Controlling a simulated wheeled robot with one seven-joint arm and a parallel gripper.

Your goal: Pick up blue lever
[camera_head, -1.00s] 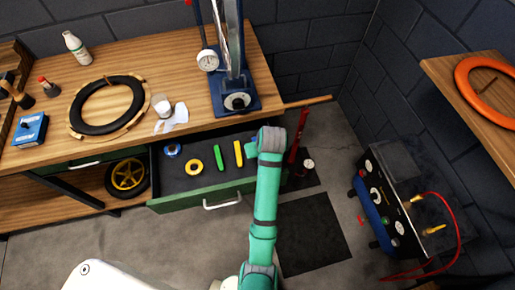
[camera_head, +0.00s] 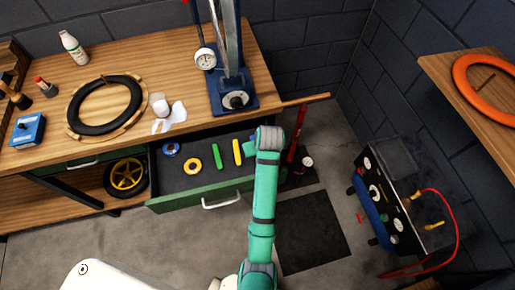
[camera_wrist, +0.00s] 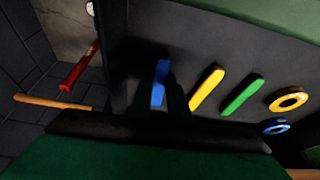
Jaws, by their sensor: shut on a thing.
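The blue lever (camera_wrist: 159,83) stands out in the wrist view between the dark fingers of my gripper (camera_wrist: 165,88), which is shut on it. The lever is inside the open drawer (camera_head: 180,200), over its dark floor; I cannot tell whether it still touches that floor.
The drawer also holds a yellow ring (camera_head: 194,166) and a blue ring (camera_head: 171,149). The wooden bench (camera_head: 190,85) overhangs the drawer. A red-handled tool (camera_head: 297,137) stands just right of the drawer. A black and blue machine (camera_head: 385,200) stands farther right on the floor.

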